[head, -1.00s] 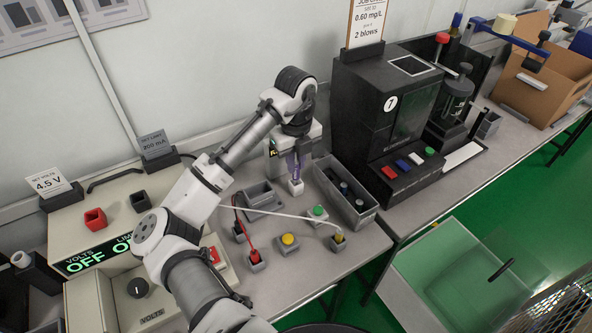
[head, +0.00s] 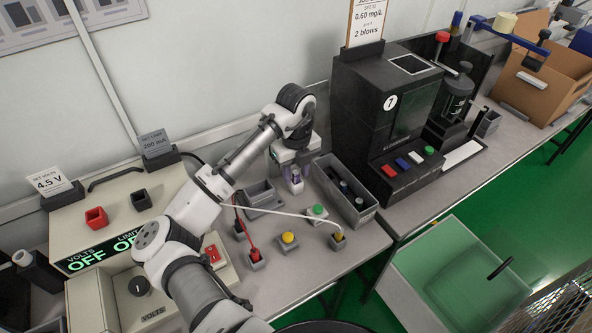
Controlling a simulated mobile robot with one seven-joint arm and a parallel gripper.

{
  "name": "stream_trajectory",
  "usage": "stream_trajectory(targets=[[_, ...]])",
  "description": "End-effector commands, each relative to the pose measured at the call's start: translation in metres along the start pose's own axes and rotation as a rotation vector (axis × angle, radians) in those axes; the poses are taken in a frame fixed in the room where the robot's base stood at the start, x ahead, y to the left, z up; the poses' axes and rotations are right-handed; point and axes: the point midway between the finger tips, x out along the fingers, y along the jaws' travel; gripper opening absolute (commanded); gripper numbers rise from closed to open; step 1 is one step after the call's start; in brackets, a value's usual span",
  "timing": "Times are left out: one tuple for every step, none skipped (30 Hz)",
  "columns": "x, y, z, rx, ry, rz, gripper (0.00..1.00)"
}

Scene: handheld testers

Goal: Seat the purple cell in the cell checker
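The purple cell (head: 296,175) is upright at my gripper (head: 296,170), at the back of the bench. It is small and partly covered by the fingers. A small pale block (head: 296,188) shows at its lower end; I cannot tell whether the cell is in it, or just above it. My gripper points down with its fingers on either side of the cell; whether they press on it is too small to tell. A grey cradle block (head: 260,194), probably part of the cell checker, stands just left of the gripper. Red (head: 254,254) and yellow (head: 338,238) lead plugs sit in small grey sockets in front.
A grey bin (head: 346,192) with dark cells stands close to the gripper's right. A black machine (head: 385,125) rises behind it. Green (head: 317,211) and yellow (head: 288,238) buttons are in front. A white lead crosses the bench. The power supply (head: 110,225) is left.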

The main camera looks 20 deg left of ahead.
Motion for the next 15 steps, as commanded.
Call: stream_trajectory(targets=[[0.000, 0.000, 0.000, 0.000, 0.000, 0.000, 0.37], [-0.001, 0.000, 0.000, 0.000, 0.000, 0.000, 0.37], [-0.002, 0.000, 0.000, 0.000, 0.000, 0.000, 0.37], [-0.004, 0.000, 0.000, 0.000, -0.001, 0.000, 0.37], [-0.006, 0.000, 0.000, 0.000, -0.001, 0.000, 0.37], [-0.008, -0.001, 0.000, 0.000, -0.001, -0.001, 0.37], [-0.011, -0.001, 0.000, 0.000, -0.001, -0.002, 0.37], [-0.015, -0.001, 0.000, 0.001, -0.001, -0.001, 0.37], [-0.023, -0.001, 0.000, 0.001, -0.003, -0.002, 0.37], [-0.029, -0.001, 0.000, 0.001, -0.003, -0.002, 0.37], [-0.035, -0.001, 0.000, 0.001, -0.003, -0.002, 0.37], [-0.044, -0.001, 0.000, 0.001, -0.003, -0.002, 0.37], [-0.051, -0.001, 0.000, 0.001, -0.004, -0.002, 0.37], [-0.060, -0.001, 0.001, 0.001, -0.005, -0.001, 0.37], [-0.070, 0.000, 0.001, 0.001, -0.006, 0.001, 0.37]])
